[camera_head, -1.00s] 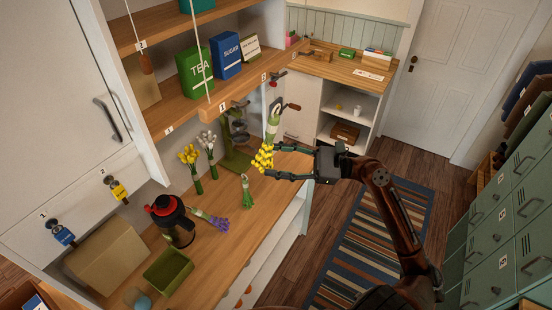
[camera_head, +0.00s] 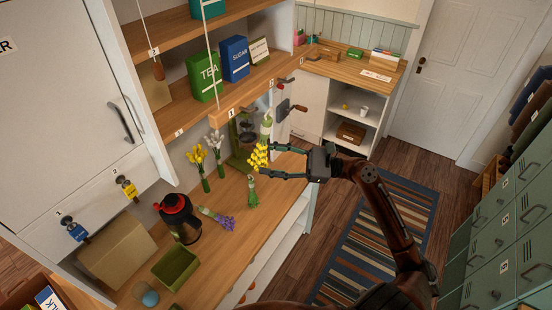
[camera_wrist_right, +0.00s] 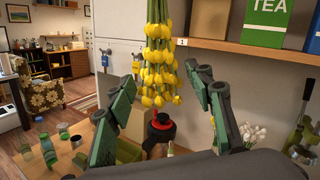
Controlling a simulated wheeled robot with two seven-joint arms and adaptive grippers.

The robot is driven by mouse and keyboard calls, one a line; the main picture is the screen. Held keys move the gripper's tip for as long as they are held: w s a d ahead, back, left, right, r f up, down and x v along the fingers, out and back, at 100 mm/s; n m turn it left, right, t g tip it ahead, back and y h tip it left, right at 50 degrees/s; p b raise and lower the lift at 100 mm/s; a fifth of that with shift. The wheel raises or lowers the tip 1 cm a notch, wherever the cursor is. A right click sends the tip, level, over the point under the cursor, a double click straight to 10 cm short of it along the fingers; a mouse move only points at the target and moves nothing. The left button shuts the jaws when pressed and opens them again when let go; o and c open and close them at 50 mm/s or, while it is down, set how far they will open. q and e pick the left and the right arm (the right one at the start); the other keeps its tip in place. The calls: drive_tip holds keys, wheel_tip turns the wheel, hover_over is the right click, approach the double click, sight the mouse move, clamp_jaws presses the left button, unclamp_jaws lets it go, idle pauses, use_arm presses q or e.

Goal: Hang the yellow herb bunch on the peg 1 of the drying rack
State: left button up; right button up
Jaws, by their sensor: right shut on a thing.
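The yellow herb bunch (camera_head: 258,155) hangs flowers down with its pale green stems up, held by my right gripper (camera_head: 264,163). In the right wrist view the bunch (camera_wrist_right: 157,65) is between the two fingers (camera_wrist_right: 165,105); its top is cut off by the frame. The drying rack is a wooden bar (camera_head: 250,97) hung on ropes, with number labels along its front. Label 1 (camera_head: 231,113) is at its near end. The bunch's stem top is just right of and below the bar, apart from it as far as I can tell. Peg 1 itself is not clear. My left gripper is out of view.
Below on the wooden counter (camera_head: 238,235) are upright yellow flowers (camera_head: 197,156), white flowers (camera_head: 215,145), a green bunch (camera_head: 252,192), a purple bunch (camera_head: 218,219), a black and red jug (camera_head: 178,215) and a green tray (camera_head: 176,268). Shelves with tins stand behind the bar.

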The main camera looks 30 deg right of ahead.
drive_tip(key=shift+w+a+p, duration=0.35)
drive_tip(key=shift+w+p, duration=0.05)
drive_tip(key=shift+w, duration=0.5)
drive_tip(key=shift+w+a+p, duration=0.35)
drive_tip(key=shift+w, duration=0.55)
drive_tip(key=shift+w+f, duration=0.1)
drive_tip(key=shift+w, duration=0.1)
clamp_jaws()
drive_tip(key=shift+w+a+f, duration=0.25)
drive_tip(key=shift+w+f, duration=0.05)
drive_tip(key=shift+w, duration=0.15)
drive_tip(key=shift+w+a+f, duration=0.15)
drive_tip(key=shift+a+f, duration=0.05)
drive_tip(key=shift+f, duration=0.35)
drive_tip(key=shift+w+a+f+p, duration=0.1)
drive_tip(key=shift+w+p, duration=0.1)
drive_tip(key=shift+p, duration=0.1)
drive_tip(key=shift+w, duration=0.1)
